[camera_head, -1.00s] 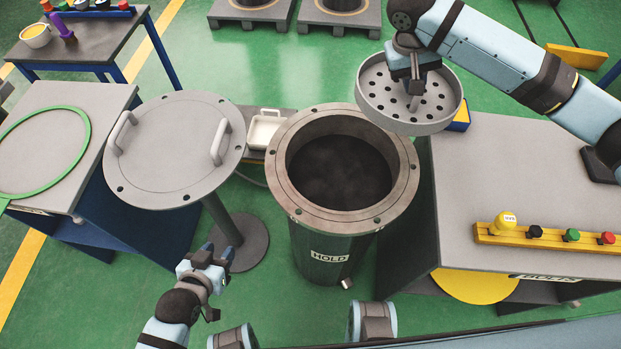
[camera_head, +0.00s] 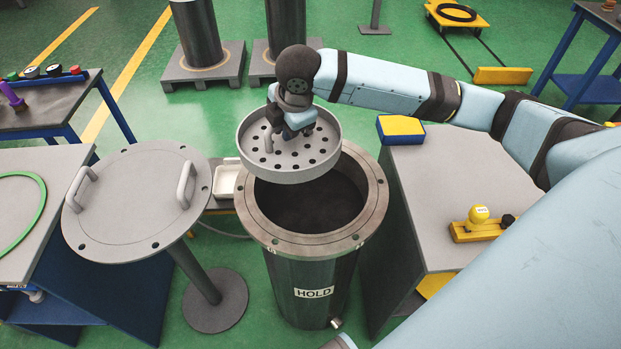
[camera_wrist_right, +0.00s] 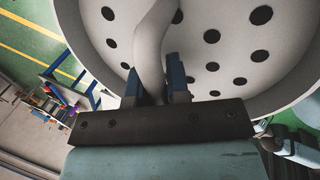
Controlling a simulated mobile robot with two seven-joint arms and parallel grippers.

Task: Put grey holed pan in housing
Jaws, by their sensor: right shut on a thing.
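The grey holed pan (camera_head: 318,158) hangs from my right gripper (camera_head: 284,122), above the far left part of the housing's opening. My right gripper is shut on the pan's upright handle, which shows between the blue fingers in the right wrist view (camera_wrist_right: 152,50). The housing (camera_head: 312,285) is a dark upright cylinder with a wide bolted flange and a HOLD label. Its dark interior is partly covered by the pan. The pan looks roughly level; its exact height over the flange is hard to tell. My left gripper is out of view.
A round grey lid (camera_head: 130,212) with two handles rests on a stand just left of the housing. A grey table (camera_head: 440,190) on the right carries a yellow-blue block (camera_head: 400,130) and a knob strip (camera_head: 478,228). A white tray (camera_head: 227,180) sits behind the lid.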

